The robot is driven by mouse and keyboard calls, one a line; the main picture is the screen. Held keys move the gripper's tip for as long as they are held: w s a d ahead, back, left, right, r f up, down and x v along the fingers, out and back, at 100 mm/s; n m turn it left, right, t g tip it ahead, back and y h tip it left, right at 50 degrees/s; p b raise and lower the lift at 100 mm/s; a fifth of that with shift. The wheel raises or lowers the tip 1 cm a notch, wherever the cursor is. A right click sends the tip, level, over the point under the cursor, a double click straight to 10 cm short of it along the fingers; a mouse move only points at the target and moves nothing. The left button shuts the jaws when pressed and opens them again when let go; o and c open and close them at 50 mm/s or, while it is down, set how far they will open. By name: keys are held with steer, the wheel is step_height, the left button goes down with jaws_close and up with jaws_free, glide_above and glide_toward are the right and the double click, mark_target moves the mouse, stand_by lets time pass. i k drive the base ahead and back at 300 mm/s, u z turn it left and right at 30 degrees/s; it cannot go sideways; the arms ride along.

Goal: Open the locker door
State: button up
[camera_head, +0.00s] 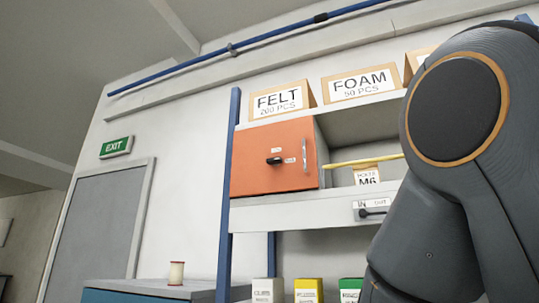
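The orange locker (250,170) sits on the rack shelf in the middle of the head view. Its front door looks shut. A black latch (275,161) sticks out near the middle of the door, with small white labels beside it. A pale vertical handle (309,154) stands near the locker's right edge. My dark arm fills the right side of the picture and hides part of the rack. My gripper is out of view.
Boxes marked FELT (280,102) and FOAM (361,84) stand on top. An M6 box (367,175) and a yellow rod (350,163) are right of the locker. A handled drawer (335,213) is below. A spool (176,273) stands on the lower left cabinet.

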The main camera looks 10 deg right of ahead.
mark_target(293, 140)
steer(key=u, duration=1.7)
steer(key=k, duration=0.35)
steer(key=z, duration=1.15)
